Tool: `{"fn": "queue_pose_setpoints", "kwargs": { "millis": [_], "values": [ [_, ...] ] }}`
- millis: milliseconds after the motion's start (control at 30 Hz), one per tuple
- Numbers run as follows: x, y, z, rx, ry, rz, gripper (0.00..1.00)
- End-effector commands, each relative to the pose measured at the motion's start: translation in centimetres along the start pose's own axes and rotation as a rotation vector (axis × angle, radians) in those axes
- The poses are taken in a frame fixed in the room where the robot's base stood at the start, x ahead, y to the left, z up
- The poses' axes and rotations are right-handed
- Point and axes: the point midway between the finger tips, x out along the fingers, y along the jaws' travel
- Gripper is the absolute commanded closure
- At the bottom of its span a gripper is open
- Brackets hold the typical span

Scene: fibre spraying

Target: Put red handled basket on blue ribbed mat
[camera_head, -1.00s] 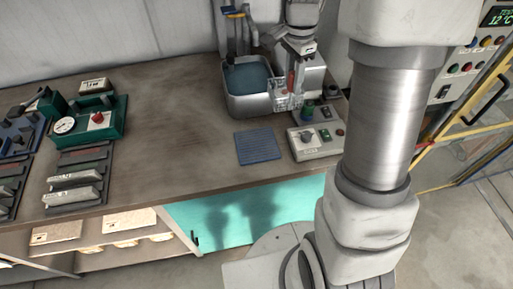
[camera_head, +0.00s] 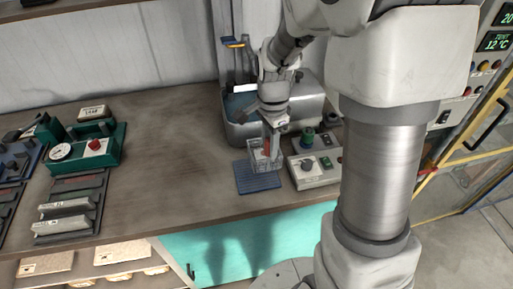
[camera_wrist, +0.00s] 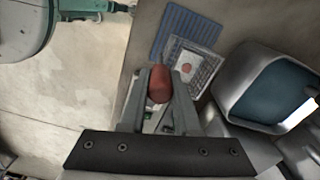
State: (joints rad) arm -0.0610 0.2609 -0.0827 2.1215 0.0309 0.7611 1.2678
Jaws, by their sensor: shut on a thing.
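The basket (camera_head: 259,162) is a small light wire basket with a red handle (camera_head: 267,147). My gripper (camera_head: 272,138) is shut on the red handle, which shows between the fingers in the wrist view (camera_wrist: 159,84). The blue ribbed mat (camera_head: 257,183) lies flat on the bench, left of a control box. In the head view the basket overlaps the mat's back right part; in the wrist view the basket (camera_wrist: 196,62) covers part of the mat (camera_wrist: 181,24). I cannot tell whether the basket touches the mat.
A metal tank of blue liquid (camera_head: 232,131) stands behind the mat. A grey control box (camera_head: 314,176) with knobs stands close on the right. Green and grey devices (camera_head: 95,148) sit at the far left. The bench middle is clear.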

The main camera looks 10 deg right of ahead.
Motion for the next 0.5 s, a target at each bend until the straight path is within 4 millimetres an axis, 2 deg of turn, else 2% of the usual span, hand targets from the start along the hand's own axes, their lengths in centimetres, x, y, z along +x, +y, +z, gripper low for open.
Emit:
{"fn": "queue_pose_setpoints", "kwargs": {
  "millis": [100, 200, 267, 500],
  "values": [
    [1.0, -1.3, 1.3, -0.003, 0.0, 0.0, 1.0],
    [1.5, -1.8, 1.8, 0.0, 0.0, 0.0, 1.0],
    [1.8, -1.9, 1.9, 0.0, 0.0, -0.001, 1.0],
    [5.0, -1.8, 1.9, 0.001, -0.001, 0.001, 1.0]
  ]
}}
